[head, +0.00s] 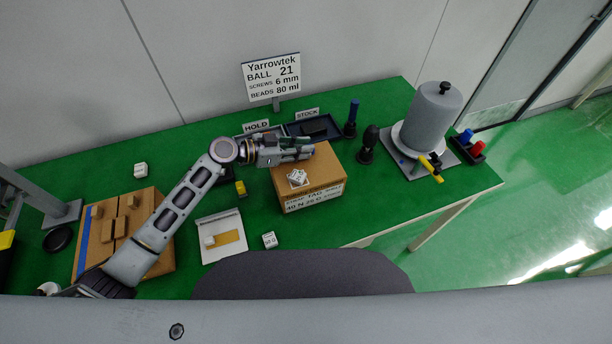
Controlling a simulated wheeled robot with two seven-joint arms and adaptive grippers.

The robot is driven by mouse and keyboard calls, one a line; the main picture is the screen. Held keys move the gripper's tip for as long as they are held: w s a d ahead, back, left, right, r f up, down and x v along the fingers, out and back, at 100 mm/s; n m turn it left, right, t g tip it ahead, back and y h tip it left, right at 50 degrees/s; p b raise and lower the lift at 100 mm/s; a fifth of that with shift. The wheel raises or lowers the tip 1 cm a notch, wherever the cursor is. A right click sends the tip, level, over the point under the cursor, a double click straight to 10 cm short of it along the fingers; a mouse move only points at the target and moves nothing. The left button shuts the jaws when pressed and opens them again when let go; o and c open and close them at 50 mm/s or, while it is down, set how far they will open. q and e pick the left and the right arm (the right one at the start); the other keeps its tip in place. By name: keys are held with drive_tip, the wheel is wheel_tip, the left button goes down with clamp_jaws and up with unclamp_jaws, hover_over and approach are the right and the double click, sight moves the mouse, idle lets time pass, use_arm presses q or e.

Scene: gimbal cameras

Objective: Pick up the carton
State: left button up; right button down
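The carton (326,168) is a brown box on the green table, right of the middle, with a white printed label on its front face. A small white tag or block lies on its top. My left gripper (308,147) reaches in from the left and is over the back left part of the carton's top. Its fingers point right and look apart, with nothing seen between them. Whether they touch the carton is not clear. The carton's back left edge is hidden behind the gripper. My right gripper is not in view.
Dark trays (318,127) marked HOLD and STOCK lie behind the carton. A dark handled tool (367,146) stands close right of it. A grey cylinder (432,115) stands farther right. A wooden board (156,258) lies under my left arm. A grey chair back (300,275) is in front.

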use_arm(q)
clamp_jaws()
drive_tip(key=shift+r, duration=0.25)
drive_tip(key=shift+r+b, duration=0.4)
drive_tip(key=shift+r, duration=4.45)
